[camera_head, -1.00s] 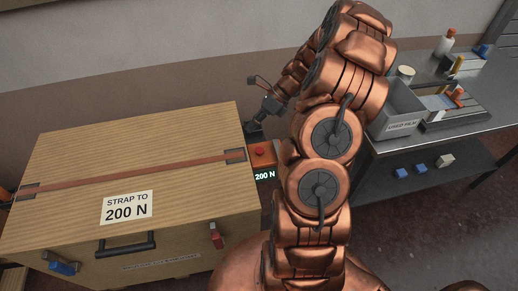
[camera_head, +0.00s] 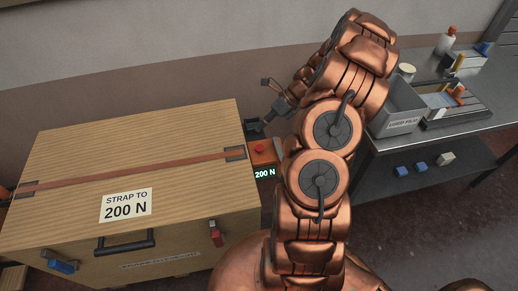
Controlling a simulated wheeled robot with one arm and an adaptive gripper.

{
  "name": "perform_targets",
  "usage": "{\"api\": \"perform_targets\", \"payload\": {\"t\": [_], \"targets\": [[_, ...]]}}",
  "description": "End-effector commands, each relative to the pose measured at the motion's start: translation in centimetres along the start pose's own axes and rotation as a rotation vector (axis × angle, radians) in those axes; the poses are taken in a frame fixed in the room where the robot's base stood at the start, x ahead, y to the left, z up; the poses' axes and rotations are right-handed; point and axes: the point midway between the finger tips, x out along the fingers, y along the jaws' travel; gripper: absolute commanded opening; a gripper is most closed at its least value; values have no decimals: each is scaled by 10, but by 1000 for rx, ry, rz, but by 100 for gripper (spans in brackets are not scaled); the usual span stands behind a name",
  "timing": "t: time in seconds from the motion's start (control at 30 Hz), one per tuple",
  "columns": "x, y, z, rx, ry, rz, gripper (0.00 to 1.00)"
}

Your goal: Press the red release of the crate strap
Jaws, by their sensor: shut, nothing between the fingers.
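The wooden crate (camera_head: 75,150) stands at left with an orange-brown strap (camera_head: 130,173) across its lid. At the crate's right side is an orange strap unit (camera_head: 263,158) with a round red release (camera_head: 260,149) on top and a lit display (camera_head: 264,173) reading 200 N. My gripper (camera_head: 267,117) is shut and empty, just behind and above the red release, apart from it. It is small in view, and its fingertips are hard to make out against a dark part behind the unit.
A label (camera_head: 126,205) on the crate reads "STRAP TO 200 N". A black handle (camera_head: 125,243) and a red latch (camera_head: 215,234) are on its front. At right, a metal bench (camera_head: 440,140) holds a grey bin (camera_head: 395,112) and bottles. My arm covers the middle.

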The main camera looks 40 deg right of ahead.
Motion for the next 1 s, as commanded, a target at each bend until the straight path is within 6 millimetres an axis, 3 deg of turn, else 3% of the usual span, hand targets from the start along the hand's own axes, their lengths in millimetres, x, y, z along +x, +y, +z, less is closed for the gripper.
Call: {"api": "perform_targets", "payload": {"t": [0.6, 1.0], "targets": [[48, -35, -35, 2, 0, 2, 0], [53, -38, -38, 0, 0, 1, 0]]}}
